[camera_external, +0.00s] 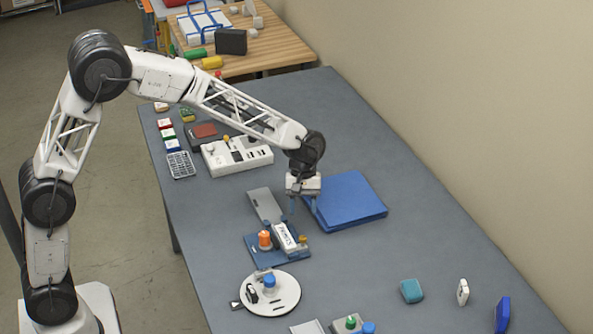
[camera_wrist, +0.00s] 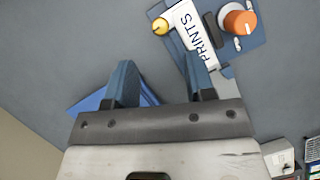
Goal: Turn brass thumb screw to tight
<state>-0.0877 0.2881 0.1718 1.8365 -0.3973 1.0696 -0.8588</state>
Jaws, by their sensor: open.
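The brass thumb screw (camera_wrist: 159,26) shows as a small yellow knob at one end of a white block labelled PRINTS (camera_wrist: 195,32). In the external view the brass screw (camera_external: 303,239) is at the right end of the PRINTS block (camera_external: 285,237), on a small blue board (camera_external: 259,254). My gripper (camera_external: 303,206) points down, open and empty, behind the block in the external view. In the wrist view the fingers of my gripper (camera_wrist: 158,66) are spread apart and clear of the screw; the right finger overlaps part of the block's edge.
An orange knob (camera_external: 265,240) stands on the same board, left of the block. A white round plate (camera_external: 285,294) with a blue knob (camera_external: 269,281) lies in front.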

